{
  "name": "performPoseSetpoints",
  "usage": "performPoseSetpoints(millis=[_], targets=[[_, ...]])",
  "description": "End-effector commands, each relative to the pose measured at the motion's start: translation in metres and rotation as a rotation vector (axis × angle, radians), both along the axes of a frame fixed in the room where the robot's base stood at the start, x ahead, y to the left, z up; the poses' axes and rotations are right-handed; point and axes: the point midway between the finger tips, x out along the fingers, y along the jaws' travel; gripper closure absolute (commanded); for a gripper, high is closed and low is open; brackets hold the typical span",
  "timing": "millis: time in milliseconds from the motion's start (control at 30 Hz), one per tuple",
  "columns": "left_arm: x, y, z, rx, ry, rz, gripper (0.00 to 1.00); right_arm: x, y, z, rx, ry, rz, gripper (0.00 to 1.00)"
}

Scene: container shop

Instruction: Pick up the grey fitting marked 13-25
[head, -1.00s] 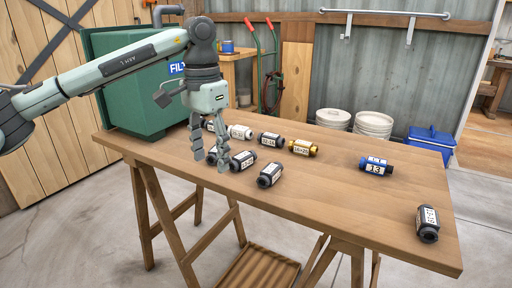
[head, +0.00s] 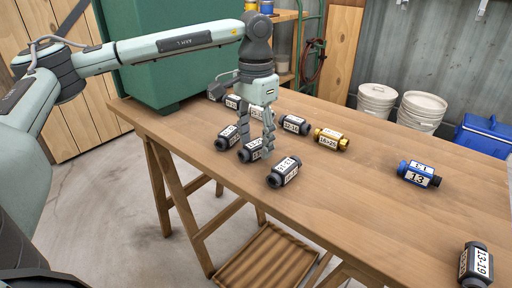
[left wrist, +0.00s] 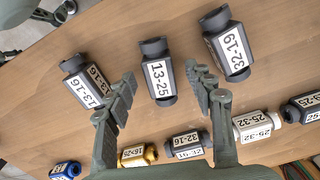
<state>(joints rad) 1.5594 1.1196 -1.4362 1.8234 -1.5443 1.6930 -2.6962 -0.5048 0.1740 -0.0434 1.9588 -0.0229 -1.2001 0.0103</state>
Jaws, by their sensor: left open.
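The grey fitting marked 13-25 (head: 249,152) lies on the wooden table in the front row, between two other dark fittings. In the left wrist view it also shows (left wrist: 158,75), label up, in the space between the two fingers. My left gripper (head: 256,143) is open and points down at this fitting, its fingers partly hiding it in the head view. In the left wrist view its fingers (left wrist: 164,92) reach toward either side of the fitting. Contact cannot be told.
A fitting marked 13-16 (head: 284,172) and one marked 32-19 (left wrist: 230,45) lie close on either side. Behind are a gold fitting (head: 330,139), a dark one (head: 294,125) and a white one (left wrist: 255,126). A blue fitting (head: 419,174) lies right; a green bin (head: 160,60) stands left.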

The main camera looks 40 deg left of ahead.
Motion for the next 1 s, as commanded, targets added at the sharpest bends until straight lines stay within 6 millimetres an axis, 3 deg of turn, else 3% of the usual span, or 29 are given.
performPoseSetpoints(millis=[133, 367, 767, 1000], targets=[[-0.0002, 0.0004, -0.0124, -0.001, 0.000, 0.001, 0.47, 0.0027, -0.0001, -0.0030, 0.000, 0.001, 0.000, 0.60], [-0.0001, 0.0003, -0.0135, 0.000, -0.001, 0.001, 0.48, 0.0094, 0.0014, 0.0008, 0.003, -0.015, 0.002, 0.60], [-0.0001, 0.0002, -0.0132, 0.000, -0.001, 0.001, 0.97, 0.0061, 0.0013, -0.0001, 0.002, -0.008, 0.002, 0.60], [0.0000, 0.0001, -0.0127, 0.000, -0.001, 0.001, 1.00, 0.0058, 0.0011, 0.0000, 0.001, -0.007, 0.002, 0.60]])
